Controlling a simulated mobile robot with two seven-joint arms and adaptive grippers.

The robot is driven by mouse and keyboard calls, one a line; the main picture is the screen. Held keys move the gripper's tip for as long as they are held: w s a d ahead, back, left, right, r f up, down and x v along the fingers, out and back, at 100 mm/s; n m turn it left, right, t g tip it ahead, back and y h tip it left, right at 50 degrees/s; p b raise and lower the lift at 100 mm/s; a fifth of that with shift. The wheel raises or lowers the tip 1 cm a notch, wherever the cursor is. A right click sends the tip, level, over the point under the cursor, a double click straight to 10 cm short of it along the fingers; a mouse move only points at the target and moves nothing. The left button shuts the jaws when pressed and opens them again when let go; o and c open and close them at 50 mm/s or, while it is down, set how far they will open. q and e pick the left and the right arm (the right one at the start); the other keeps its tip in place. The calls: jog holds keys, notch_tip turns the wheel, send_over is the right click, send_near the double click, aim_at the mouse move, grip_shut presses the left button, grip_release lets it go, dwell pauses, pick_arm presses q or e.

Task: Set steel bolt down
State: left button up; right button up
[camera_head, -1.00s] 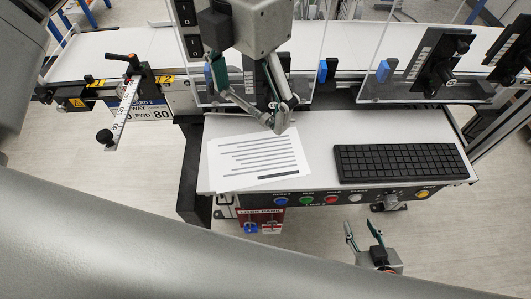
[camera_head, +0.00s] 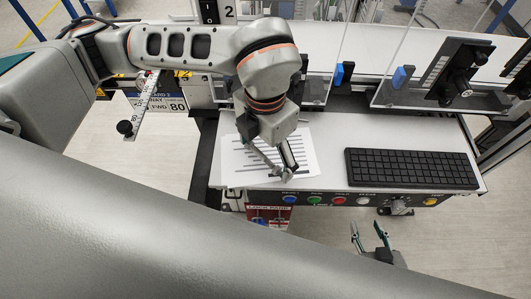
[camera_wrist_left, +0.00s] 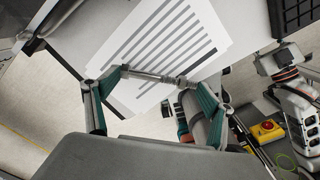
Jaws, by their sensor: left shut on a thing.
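The steel bolt (camera_wrist_left: 152,76) is a thin grey rod with a thicker end, seen in the left wrist view between my left gripper's fingertips. My left gripper (camera_head: 276,172) is shut on it and hangs over the printed paper (camera_head: 237,168) on the white worktop (camera_head: 330,166). In the head view I cannot make out the bolt. Whether the bolt touches the paper or is above it, I cannot tell. My right gripper (camera_head: 371,238) is open and empty, low in front of the worktop's front edge.
A black keyboard (camera_head: 411,169) lies on the right of the worktop. A panel of coloured buttons (camera_head: 340,200) runs along its front edge. Clear guards and the belt conveyor (camera_head: 400,60) stand behind. Bare worktop shows between paper and keyboard.

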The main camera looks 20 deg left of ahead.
pick_arm(q)
jog(key=shift+f, duration=0.6)
jog(key=o, duration=1.2)
jog(key=shift+f, duration=0.1)
jog(key=shift+c, duration=0.2)
